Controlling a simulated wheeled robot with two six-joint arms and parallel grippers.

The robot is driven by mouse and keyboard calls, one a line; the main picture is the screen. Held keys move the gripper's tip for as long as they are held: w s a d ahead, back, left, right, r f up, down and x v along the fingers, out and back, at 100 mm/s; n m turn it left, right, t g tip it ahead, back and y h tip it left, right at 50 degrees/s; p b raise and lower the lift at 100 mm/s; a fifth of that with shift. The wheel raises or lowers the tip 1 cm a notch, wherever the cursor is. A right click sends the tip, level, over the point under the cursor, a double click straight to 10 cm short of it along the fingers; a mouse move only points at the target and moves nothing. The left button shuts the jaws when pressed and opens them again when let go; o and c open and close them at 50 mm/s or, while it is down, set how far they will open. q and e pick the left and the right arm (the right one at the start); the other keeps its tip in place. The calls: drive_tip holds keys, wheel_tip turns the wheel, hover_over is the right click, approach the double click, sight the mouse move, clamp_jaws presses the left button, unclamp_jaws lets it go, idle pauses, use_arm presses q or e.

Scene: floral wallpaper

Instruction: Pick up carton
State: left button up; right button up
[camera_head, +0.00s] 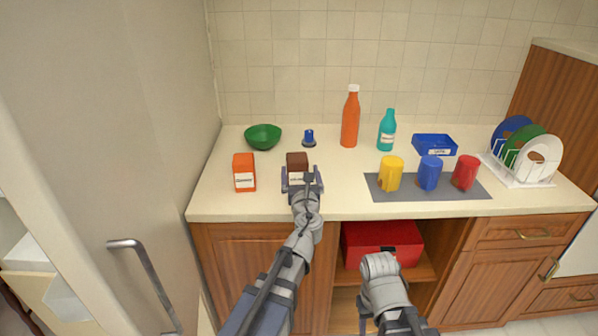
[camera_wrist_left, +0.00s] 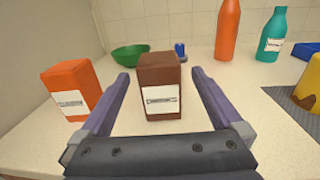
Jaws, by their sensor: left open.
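A brown carton (camera_head: 297,162) with a white label stands upright on the counter, left of centre. An orange carton (camera_head: 244,172) with a white label stands upright to its left. My left gripper (camera_head: 301,180) is open at the brown carton, with one finger on each side. In the left wrist view the brown carton (camera_wrist_left: 160,85) shows between the two fingers of the gripper (camera_wrist_left: 160,74), with a gap on both sides. The orange carton (camera_wrist_left: 70,92) is outside the left finger. My right arm shows low in the head view, but its gripper does not.
A green bowl (camera_head: 263,137), a blue object (camera_head: 309,138), an orange bottle (camera_head: 350,120) and a teal bottle (camera_head: 387,132) stand behind. To the right are a blue tray (camera_head: 434,144), three cups on a grey mat (camera_head: 430,194) and a dish rack (camera_head: 519,176).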

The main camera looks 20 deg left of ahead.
sight(297, 160)
use_arm(q)
drive_tip(key=shift+f+x, duration=0.2)
drive_tip(key=shift+x, duration=1.7)
drive_tip(key=shift+f+x, duration=0.2)
drive_tip(key=shift+x, duration=1.65)
drive_tip(key=shift+s+a, duration=0.1)
drive_tip(key=c, duration=1.5)
drive_tip(key=shift+c, duration=0.3)
drive_tip(key=shift+r, duration=0.15)
